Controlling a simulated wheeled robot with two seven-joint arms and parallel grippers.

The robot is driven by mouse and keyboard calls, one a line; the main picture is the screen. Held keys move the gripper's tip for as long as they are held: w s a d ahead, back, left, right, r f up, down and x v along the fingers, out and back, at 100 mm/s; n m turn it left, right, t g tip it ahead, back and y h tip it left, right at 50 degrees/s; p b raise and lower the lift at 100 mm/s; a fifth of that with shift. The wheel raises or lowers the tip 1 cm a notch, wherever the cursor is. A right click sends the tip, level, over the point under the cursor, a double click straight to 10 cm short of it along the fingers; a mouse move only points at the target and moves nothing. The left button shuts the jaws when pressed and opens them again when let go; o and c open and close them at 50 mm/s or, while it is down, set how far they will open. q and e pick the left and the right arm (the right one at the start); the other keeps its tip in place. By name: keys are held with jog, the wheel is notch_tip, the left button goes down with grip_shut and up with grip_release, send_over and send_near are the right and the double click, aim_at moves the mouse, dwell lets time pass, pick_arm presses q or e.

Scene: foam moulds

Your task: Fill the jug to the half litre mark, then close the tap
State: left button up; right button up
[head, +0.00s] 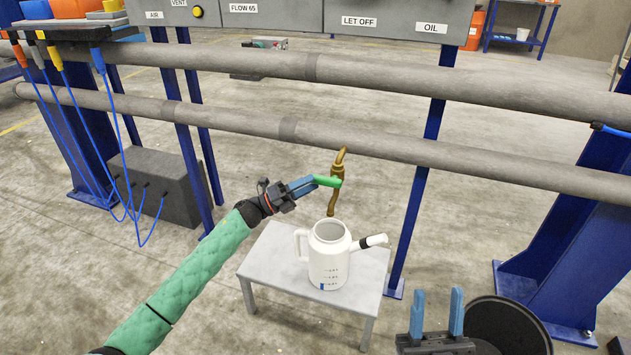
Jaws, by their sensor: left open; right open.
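The white jug (322,262) stands upright on a small grey table (262,268). My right gripper (436,308) is open and empty at the bottom, right of the table.
Two grey pipes (420,77) run across behind the table, with blue posts (408,230) beside it. Grey panels labelled FLOW 65, LET OFF and OIL (395,18) hang above. A round black object (508,325) is right of my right gripper.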

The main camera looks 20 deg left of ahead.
pick_arm(q)
jog(key=shift+v, duration=2.2)
